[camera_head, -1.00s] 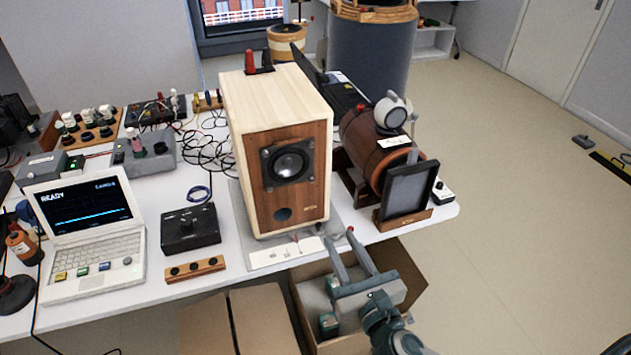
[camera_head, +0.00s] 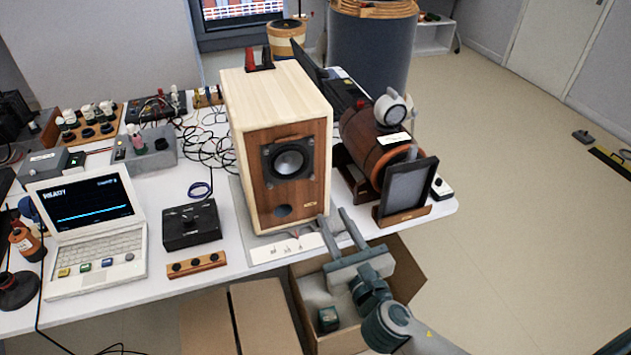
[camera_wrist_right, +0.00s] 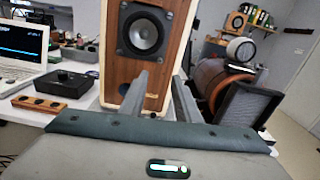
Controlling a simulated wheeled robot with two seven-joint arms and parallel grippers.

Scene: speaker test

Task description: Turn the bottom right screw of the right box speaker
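A wooden box speaker (camera_head: 283,215) stands upright on the table, its front turned toward me. Its dark square driver frame (camera_head: 304,171) sits in the upper front, with a round port (camera_head: 283,211) below. In the head view the fingertips overlap the speaker's lower right edge, below the driver. The right wrist view shows the fingers (camera_wrist_right: 159,76) pointing at the speaker's lower front. My left gripper is out of view.
A barrel-shaped device (camera_head: 362,139) and a dark framed panel (camera_head: 409,190) stand close right of the speaker. A black box (camera_head: 190,226) and a laptop (camera_head: 92,225) are left. An open cardboard box (camera_head: 308,300) lies below the table edge.

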